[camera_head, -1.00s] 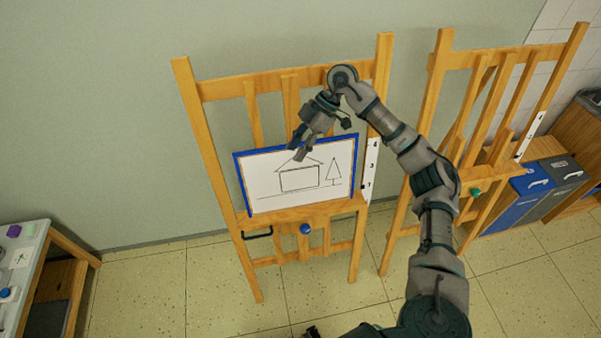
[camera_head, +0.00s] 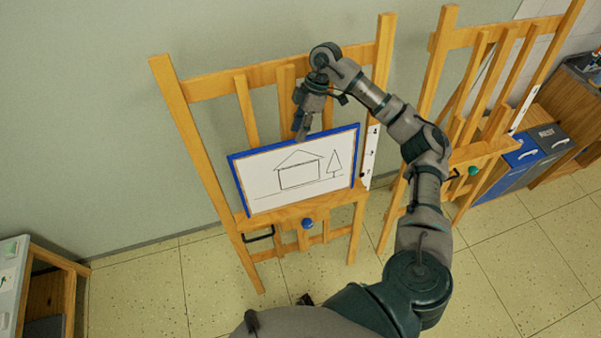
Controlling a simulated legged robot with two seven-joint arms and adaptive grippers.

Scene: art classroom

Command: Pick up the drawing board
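The drawing board (camera_head: 318,186) is white with a blue frame and bears a line drawing of a house and a tree. It rests upright, leaning back, on the ledge of the wooden easel (camera_head: 182,115). My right gripper (camera_head: 301,131) points down at the middle of the board's top edge. Its fingertips are at or just above that edge; I cannot tell whether they touch it. The fingers overlap from this angle, so their opening is unclear. My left gripper cannot be made out.
A second wooden easel (camera_head: 436,65) stands close on the right, with blue and grey bins (camera_head: 523,158) beyond it. A table (camera_head: 14,285) is at the lower left. The wall is close behind the easels. The tiled floor (camera_head: 130,295) at front left is clear.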

